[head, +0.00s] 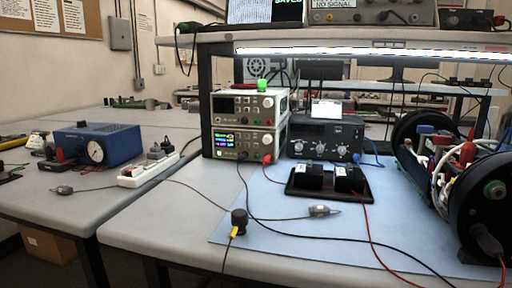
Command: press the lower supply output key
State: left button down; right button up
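Two bench power supplies stand stacked on the bench. The lower supply (247,143) has a lit, coloured display (231,141) on its left and knobs on its right. A red plug sits at its lower right front and a dark lead runs from its lower front. The upper supply (247,105) has a dark display. The output key on the lower supply is too small to make out. Neither of my grippers is in view.
A grey dial box (326,136) stands right of the supplies. A black tray (301,193) with two black blocks lies in front on the blue mat (290,253). Cables cross the mat. A large open cylinder (470,205) fills the right.

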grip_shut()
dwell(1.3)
